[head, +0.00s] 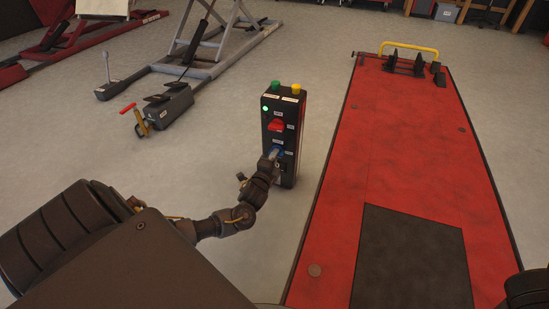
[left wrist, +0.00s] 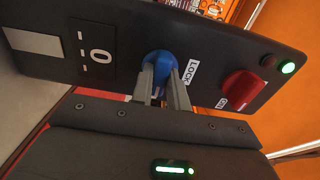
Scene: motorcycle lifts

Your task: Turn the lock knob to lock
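The black control box (head: 283,135) stands upright on the floor, left of the red lift platform. Its blue lock knob (left wrist: 161,63) is on the front face, beside a white LOCK label (left wrist: 190,72); in the head view the knob (head: 276,153) is partly covered by my gripper. My left gripper (left wrist: 162,82) reaches the box from the front. Its two grey fingers lie one on each side of the blue knob's grip and appear closed on it. My right gripper is not in view.
A red knob (head: 276,125) sits above the blue one, with a lit green lamp (head: 265,108) and green (head: 276,86) and yellow (head: 295,88) buttons on top. The red lift platform (head: 410,140) lies close to the right. A grey lift (head: 215,50) stands behind left.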

